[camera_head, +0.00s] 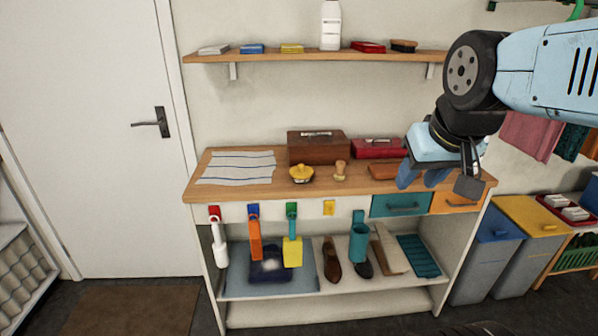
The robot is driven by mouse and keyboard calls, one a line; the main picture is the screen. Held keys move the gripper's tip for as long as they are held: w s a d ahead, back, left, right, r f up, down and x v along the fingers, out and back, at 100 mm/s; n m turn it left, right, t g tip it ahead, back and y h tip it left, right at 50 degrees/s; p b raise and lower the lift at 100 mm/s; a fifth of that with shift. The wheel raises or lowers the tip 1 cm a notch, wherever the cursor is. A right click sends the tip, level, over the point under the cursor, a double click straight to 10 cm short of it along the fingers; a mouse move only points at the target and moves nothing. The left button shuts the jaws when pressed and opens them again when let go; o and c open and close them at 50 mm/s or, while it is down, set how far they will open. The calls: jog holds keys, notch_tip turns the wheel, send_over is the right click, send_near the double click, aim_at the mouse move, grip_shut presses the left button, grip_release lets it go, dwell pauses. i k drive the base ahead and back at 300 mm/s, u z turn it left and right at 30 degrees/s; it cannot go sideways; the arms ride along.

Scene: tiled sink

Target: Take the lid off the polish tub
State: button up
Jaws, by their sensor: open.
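A small round yellow tub (301,175) with a raised knob-like top sits near the front of the wooden bench top (232,189), left of its middle. I take it for the polish tub; its top is in place, and the seam between lid and body is too small to make out. My gripper (437,181) hangs at the right end of the bench, clearly to the right of the tub. Its jaws are open and I see nothing held between them. It hides part of the bench's right end.
Beside the tub stands a small wooden-handled item (340,171). Behind are a brown box (318,149) and a red box (378,149). A striped cloth (237,168) lies left. A shelf (290,57) hangs above. Tools hang from the bench front. Bins (525,215) stand right.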

aim_at(301, 171)
jog(key=z, duration=0.15)
jog(key=i, duration=1.05)
jog(key=z, duration=0.3)
